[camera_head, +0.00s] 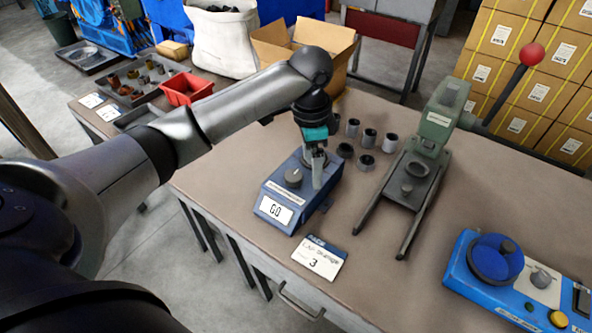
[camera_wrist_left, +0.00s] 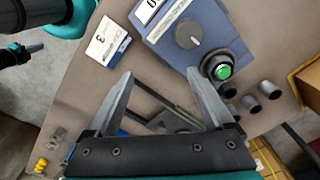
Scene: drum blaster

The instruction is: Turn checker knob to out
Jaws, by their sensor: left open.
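The checker is a blue box (camera_head: 300,192) with a white display reading "GO", on the table. Its dark grey round knob (camera_head: 293,177) sits on the sloped top. In the left wrist view the knob (camera_wrist_left: 188,34) has a light pointer line, and a lit green button (camera_wrist_left: 222,71) in a black ring sits beside it. My left gripper (camera_head: 316,168) is over the box's right side, close to the knob. In the left wrist view it (camera_wrist_left: 160,78) is open and empty, apart from the knob.
A placard (camera_head: 319,258) lies in front of the checker. Several grey metal cups (camera_head: 369,136) stand behind it. A green press (camera_head: 432,125) with a red-balled lever stands to the right. A blue device (camera_head: 510,275) with a wheel is at the right front.

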